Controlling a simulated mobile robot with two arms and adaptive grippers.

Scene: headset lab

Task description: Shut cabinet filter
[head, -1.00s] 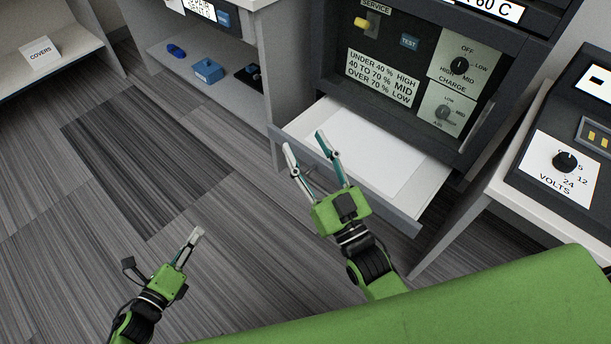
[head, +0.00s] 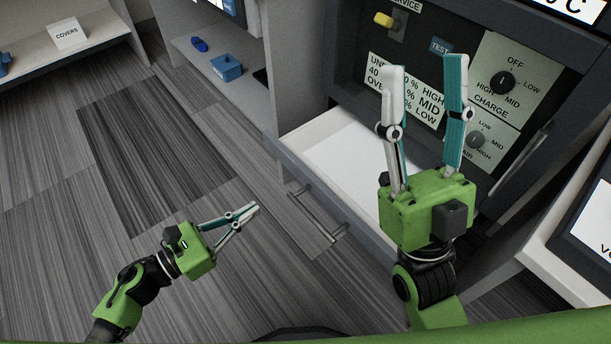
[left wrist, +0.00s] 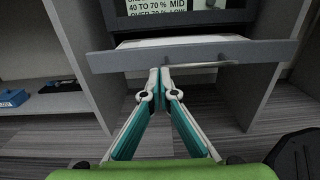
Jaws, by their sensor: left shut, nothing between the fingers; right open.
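The cabinet has an open drawer (head: 345,158) with a white inside, a grey front and a bar handle (head: 322,212). I see no separate part marked filter. In the left wrist view the drawer front (left wrist: 110,62) spans the picture ahead of the fingers. My left gripper (head: 256,208) is shut and empty, pointing right at the drawer front with a gap to the handle in the head view. It also shows in the left wrist view (left wrist: 159,73), tips just below the handle. My right gripper (head: 424,85) is open and empty, upright before the control panel, hiding part of it and the drawer's right end.
The panel above the drawer carries a yellow switch (head: 383,20), a CHARGE knob (head: 502,82) and a lower knob (head: 476,140). A shelf at left holds a blue box (head: 227,68). A white-topped bench (head: 560,262) stands at right. Floor left of the drawer is clear.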

